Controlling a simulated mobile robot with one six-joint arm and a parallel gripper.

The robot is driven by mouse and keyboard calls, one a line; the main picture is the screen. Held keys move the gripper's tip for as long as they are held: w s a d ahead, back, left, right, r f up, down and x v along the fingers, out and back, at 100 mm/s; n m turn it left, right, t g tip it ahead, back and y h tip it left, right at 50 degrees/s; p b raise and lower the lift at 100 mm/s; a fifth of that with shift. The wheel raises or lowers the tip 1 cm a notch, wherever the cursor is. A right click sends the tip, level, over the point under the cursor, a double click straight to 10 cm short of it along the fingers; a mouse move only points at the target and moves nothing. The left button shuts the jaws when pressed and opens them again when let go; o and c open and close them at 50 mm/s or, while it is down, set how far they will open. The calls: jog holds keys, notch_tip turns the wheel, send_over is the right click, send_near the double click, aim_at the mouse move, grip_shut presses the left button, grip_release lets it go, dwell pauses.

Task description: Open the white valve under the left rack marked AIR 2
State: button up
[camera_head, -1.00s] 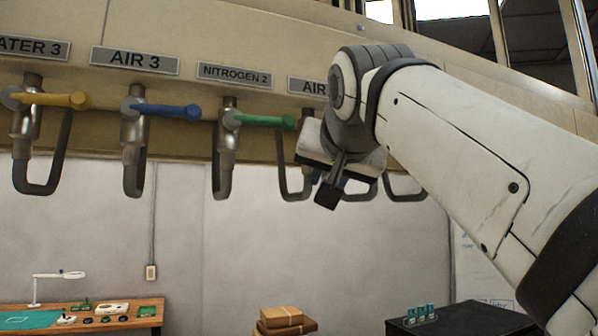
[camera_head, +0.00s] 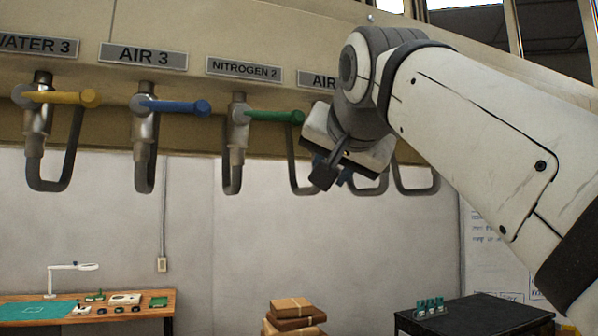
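A sign reading AIR (camera_head: 318,80) is on the beige rack; the rest of its text is hidden behind my arm. A dark hose loop (camera_head: 296,165) hangs below it. The valve handle under this sign is hidden behind my gripper, and I see no white handle. My gripper (camera_head: 325,172) is in front of the pipes below the AIR sign, tilted down. Its dark fingers overlap in this view, so I cannot tell whether it is open or touching anything.
To the left are a green handle (camera_head: 274,116) under NITROGEN 2, a blue handle (camera_head: 176,107) under AIR 3 and a yellow handle (camera_head: 64,97) under WATER 3. A workbench (camera_head: 150,307), stacked boxes (camera_head: 295,309) and a black table (camera_head: 470,322) stand below.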

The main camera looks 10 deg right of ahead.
jog(key=shift+o, duration=1.4)
jog(key=shift+f, duration=0.15)
jog(key=b+v, duration=0.1)
jog(key=v, duration=0.6)
jog(key=shift+s+r, duration=0.2)
jog(key=shift+s, duration=0.15)
jog(key=shift+f, duration=0.1)
jog(key=w+d+f+n+g+b, duration=0.1)
jog(key=w+f+n+g, duration=0.15)
jog(key=f, duration=1.25)
jog(key=w+d+f+n+g, duration=0.1)
jog(key=f+g, duration=0.2)
jog(key=f, duration=1.2)
jog(key=s+f+n+g, duration=0.1)
jog(key=s+f, duration=0.4)
jog(key=f, duration=0.9)
jog(key=s+d+f+g+b, duration=0.1)
jog(key=s+f+g, duration=0.3)
jog(key=f, duration=1)
jog(key=shift+s+d+n, duration=0.25)
jog(key=shift+s+n, duration=0.1)
jog(key=shift+s, duration=0.55)
